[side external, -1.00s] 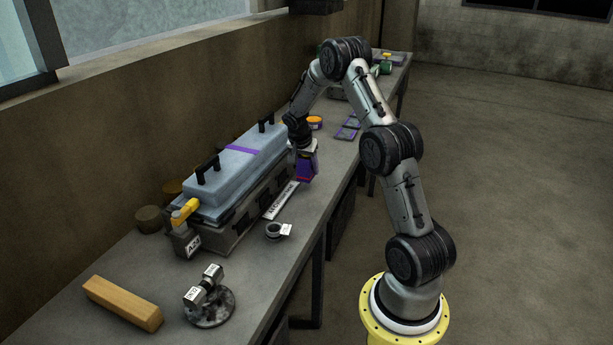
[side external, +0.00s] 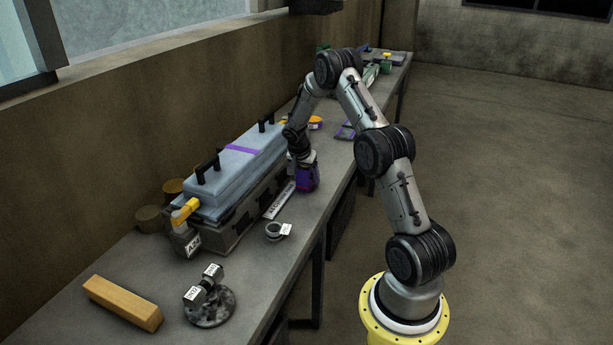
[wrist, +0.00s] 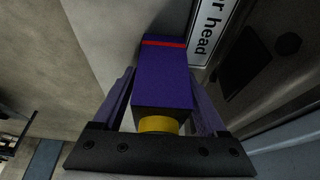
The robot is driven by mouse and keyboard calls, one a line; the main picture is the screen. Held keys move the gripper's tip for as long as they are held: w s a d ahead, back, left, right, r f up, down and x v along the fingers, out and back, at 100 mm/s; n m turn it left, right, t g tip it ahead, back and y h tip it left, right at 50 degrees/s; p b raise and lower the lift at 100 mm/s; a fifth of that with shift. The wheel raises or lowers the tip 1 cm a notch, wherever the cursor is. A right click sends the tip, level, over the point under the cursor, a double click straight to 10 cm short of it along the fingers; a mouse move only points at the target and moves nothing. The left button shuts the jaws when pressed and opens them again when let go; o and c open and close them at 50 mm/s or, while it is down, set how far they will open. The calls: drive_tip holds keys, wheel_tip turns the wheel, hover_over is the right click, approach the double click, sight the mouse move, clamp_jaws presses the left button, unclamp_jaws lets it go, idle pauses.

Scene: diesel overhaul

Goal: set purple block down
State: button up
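The purple block (wrist: 163,80) has a red stripe near its far end and a yellow round part at its near end. In the wrist view it lies between the two fingers of my gripper (wrist: 163,78), which close in on its sides. In the side view the purple block (side external: 307,177) is under my gripper (side external: 303,165), low over the bench, beside the long white label strip. Its lower end appears at or very near the bench top; I cannot tell whether it touches.
The grey-blue engine assembly (side external: 228,172) with black handles stands left of the gripper. The label strip (side external: 279,200) and a small ring part (side external: 274,230) lie in front. A wooden bar (side external: 122,302) is at the near left. The bench edge is close on the right.

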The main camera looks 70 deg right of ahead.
drive_tip(key=shift+o, duration=0.4)
drive_tip(key=shift+r, duration=0.3)
drive_tip(key=s+a+r+n+t, duration=0.15)
drive_tip(key=a+r+n, duration=0.25)
drive_tip(key=a+r, duration=1.4)
drive_tip(key=s+a+r+n+t+y, duration=0.1)
drive_tip(key=s+a+r+n+t, duration=0.1)
drive_tip(key=s+a+r+n, duration=0.45)
drive_tip(key=s+a+r+n+t+y, duration=0.15)
drive_tip(key=s+a, duration=0.25)
drive_tip(key=a, duration=0.5)
drive_tip(key=s+a+f+n+y, duration=0.1)
drive_tip(key=s+a+n+y, duration=0.1)
drive_tip(key=s+a+n, duration=0.4)
drive_tip(key=s, duration=0.2)
drive_tip(key=shift+s+a+f+t, duration=0.15)
drive_tip(key=shift+s+f+t, duration=0.05)
drive_tip(key=shift+s+t, duration=0.1)
